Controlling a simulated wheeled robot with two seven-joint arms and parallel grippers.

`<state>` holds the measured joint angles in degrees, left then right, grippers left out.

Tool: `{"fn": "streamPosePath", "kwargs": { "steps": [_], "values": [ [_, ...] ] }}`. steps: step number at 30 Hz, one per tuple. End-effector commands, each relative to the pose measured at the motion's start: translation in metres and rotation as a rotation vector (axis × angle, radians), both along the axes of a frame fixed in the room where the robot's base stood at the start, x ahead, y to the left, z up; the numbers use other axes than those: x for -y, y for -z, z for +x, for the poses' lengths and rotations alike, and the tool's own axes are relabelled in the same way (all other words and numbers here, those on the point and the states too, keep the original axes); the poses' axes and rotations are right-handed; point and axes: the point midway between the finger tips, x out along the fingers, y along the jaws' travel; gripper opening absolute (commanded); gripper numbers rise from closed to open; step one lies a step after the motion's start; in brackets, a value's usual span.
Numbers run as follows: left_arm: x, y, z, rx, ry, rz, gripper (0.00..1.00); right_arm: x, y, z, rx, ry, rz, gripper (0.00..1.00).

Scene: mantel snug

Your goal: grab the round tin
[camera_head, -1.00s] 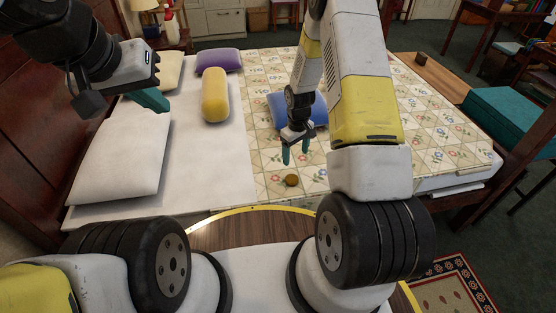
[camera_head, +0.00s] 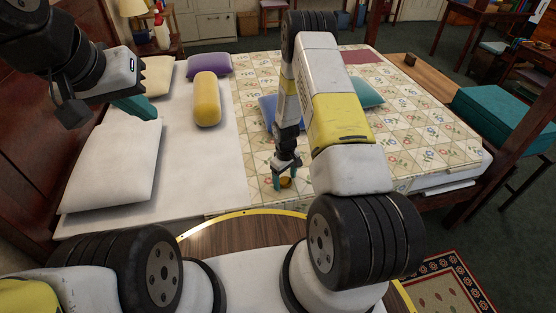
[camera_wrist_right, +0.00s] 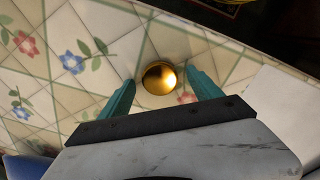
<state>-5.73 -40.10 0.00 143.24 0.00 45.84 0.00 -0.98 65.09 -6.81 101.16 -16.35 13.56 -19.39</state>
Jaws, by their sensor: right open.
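The round tin (camera_head: 285,183) is small and gold, and it sits on the flowered quilt near the front edge of the bed. In the right wrist view the shiny tin (camera_wrist_right: 160,77) lies between the tips of two teal fingers. My right gripper (camera_head: 285,180) is open around the tin, with a finger on each side; it also shows in the right wrist view (camera_wrist_right: 158,90). A gap shows between the tin and the right finger; whether the left finger touches is unclear.
The bed's quilt (camera_head: 425,130) is mostly clear on the right. A yellow bolster (camera_head: 207,98), a purple cushion (camera_head: 209,65) and white pillow (camera_head: 112,165) lie on the left. Blue (camera_head: 268,112) and teal (camera_head: 366,93) cushions lie near my right arm. A teal-topped seat (camera_head: 495,112) stands right.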

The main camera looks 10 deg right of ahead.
Motion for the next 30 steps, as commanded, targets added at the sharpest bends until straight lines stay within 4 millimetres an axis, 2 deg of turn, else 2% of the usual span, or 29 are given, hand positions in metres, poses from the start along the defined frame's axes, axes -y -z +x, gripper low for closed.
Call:
{"fn": "streamPosePath", "kwargs": {
  "steps": [2,12,23,30],
  "values": [
    [0.000,0.000,0.000,0.000,0.000,0.000,0.00,0.000,0.000,0.000,0.000,0.000,0.000,0.74],
    [0.000,0.000,0.000,0.000,0.000,0.000,0.00,0.000,0.000,0.000,0.000,0.000,0.000,0.09],
    [0.000,0.000,0.000,0.000,0.000,0.000,0.00,0.000,-0.005,0.000,0.001,0.000,0.001,0.08],
    [0.000,0.000,0.000,0.000,0.000,0.000,0.00,0.000,-0.031,0.001,0.002,0.000,0.000,0.08]
  ]
}}
